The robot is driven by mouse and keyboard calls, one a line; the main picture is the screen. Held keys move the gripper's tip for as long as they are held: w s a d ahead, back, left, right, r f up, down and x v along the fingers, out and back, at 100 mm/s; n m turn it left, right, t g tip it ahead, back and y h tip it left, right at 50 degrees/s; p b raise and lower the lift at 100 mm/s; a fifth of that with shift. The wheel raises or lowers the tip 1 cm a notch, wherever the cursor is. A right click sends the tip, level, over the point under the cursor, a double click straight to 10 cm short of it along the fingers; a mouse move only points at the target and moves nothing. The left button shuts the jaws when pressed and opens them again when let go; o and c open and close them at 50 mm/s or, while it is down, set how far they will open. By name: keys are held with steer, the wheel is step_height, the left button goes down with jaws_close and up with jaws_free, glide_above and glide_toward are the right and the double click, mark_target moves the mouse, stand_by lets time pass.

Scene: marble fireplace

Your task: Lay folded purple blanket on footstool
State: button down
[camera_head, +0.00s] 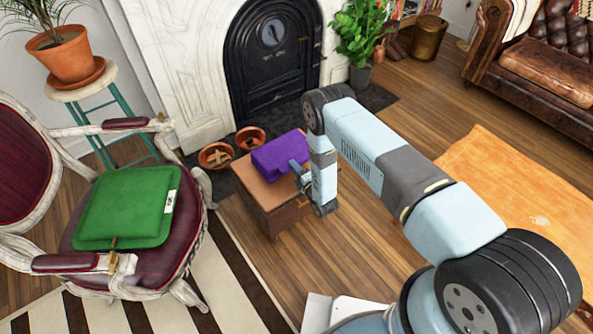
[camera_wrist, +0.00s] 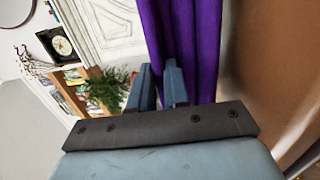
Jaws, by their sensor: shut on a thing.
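The folded purple blanket (camera_head: 277,157) is at the top of a low brown wooden box-like piece (camera_head: 254,186), toward its back edge. I cannot tell whether its full weight rests there. My gripper (camera_head: 296,169) is at the blanket's right front edge, shut on it. In the wrist view, the purple cloth (camera_wrist: 205,40) rises behind and beside my two blue-grey fingers (camera_wrist: 160,85). A brown surface fills the right side there. The cloth between the fingertips is partly hidden. No padded footstool is clearly visible; I cannot tell whether the brown piece is the footstool.
A chair with a green cushion (camera_head: 128,208) stands at left. Two terracotta bowls (camera_head: 216,156) sit behind the brown piece, by the black fireplace (camera_head: 272,60). An orange-brown table (camera_head: 515,200) is at right. Bare wooden floor lies between the table and brown piece.

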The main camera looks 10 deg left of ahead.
steer(key=shift+w+f, duration=0.1)
steer(key=shift+f, duration=1.45)
steer(key=c, duration=1.1)
jaws_free()
steer(key=shift+d, duration=0.1)
